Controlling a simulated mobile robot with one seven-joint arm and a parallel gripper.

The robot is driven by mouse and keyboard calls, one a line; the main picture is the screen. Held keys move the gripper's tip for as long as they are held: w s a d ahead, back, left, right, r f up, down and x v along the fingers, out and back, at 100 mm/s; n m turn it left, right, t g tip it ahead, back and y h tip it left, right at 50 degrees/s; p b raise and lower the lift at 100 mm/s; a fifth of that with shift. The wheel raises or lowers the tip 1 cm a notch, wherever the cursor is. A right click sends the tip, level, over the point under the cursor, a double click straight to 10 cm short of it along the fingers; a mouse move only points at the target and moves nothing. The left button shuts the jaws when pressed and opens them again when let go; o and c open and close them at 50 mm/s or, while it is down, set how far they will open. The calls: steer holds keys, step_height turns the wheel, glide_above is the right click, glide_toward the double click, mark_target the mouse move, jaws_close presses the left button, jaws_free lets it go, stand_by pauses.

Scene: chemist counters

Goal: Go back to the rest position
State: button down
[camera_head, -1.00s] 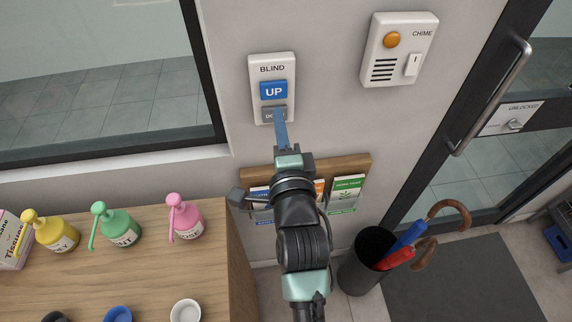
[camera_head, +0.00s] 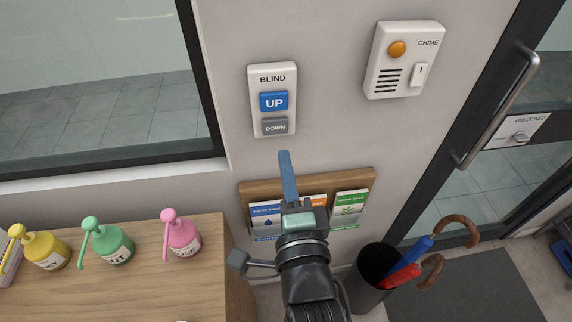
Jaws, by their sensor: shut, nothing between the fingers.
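My gripper (camera_head: 285,158) is in the lower middle of the head view. Its blue fingers are shut with nothing between them and point up toward the wall. The fingertips are below the blind switch panel (camera_head: 289,131) and apart from it in the picture. The panel is white, with a blue UP button (camera_head: 274,102) above a grey DOWN button (camera_head: 275,126). Both buttons show in full. My arm comes up from the bottom edge and hides part of the leaflet rack behind it.
A wooden leaflet rack (camera_head: 325,184) hangs on the wall behind my gripper. At left, a wooden counter (camera_head: 150,285) bears yellow, green and pink pump bottles (camera_head: 182,238). At right are an umbrella bin (camera_head: 362,290), a chime panel (camera_head: 401,60) and a door with a handle (camera_head: 497,108).

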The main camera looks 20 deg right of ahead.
steer(key=shift+w, duration=0.1)
stand_by(0.3)
steer(key=w+a+r+n+t+y, duration=0.1)
steer(key=w+a+r+n+t, duration=0.3)
steer(key=r, duration=0.7)
steer(key=s+a+r+n+t+y, duration=0.1)
steer(key=a+r+n, duration=0.2)
steer(key=r+n, duration=0.5)
steer(key=s+a+r+n+t+y, duration=0.1)
steer(key=s+a+r+n+t, duration=0.1)
steer(key=r, duration=0.9)
steer(key=s+a+r+n+t+y, duration=0.2)
steer(key=s+a+r+n, duration=0.3)
steer(key=r, duration=0.6)
steer(key=shift+s+r+n+t, duration=0.25)
steer(key=shift+s+n+t, duration=0.2)
steer(key=shift+n, duration=0.65)
steer(key=shift+w, duration=0.1)
